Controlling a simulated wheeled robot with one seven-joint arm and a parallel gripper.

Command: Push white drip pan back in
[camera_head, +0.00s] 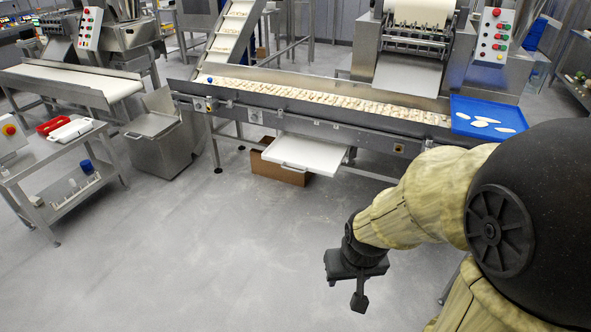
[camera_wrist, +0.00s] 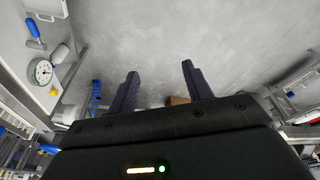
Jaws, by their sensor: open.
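The white drip pan (camera_head: 305,151) sticks out toward me from under the conveyor, below its front rail. My gripper (camera_head: 350,285) is in the open space in front of the conveyor, nearer to me and apart from the pan. In the wrist view my gripper (camera_wrist: 158,85) shows two dark fingers spread apart with nothing between them. I cannot make out the pan in the wrist view.
The conveyor (camera_head: 300,112) carries pasta, with a blue tray (camera_head: 485,108) at its right end. A cardboard box (camera_head: 284,171) stands on the floor below the pan. A steel bin (camera_head: 165,145) and a side table (camera_head: 50,165) stand left. The floor between is clear.

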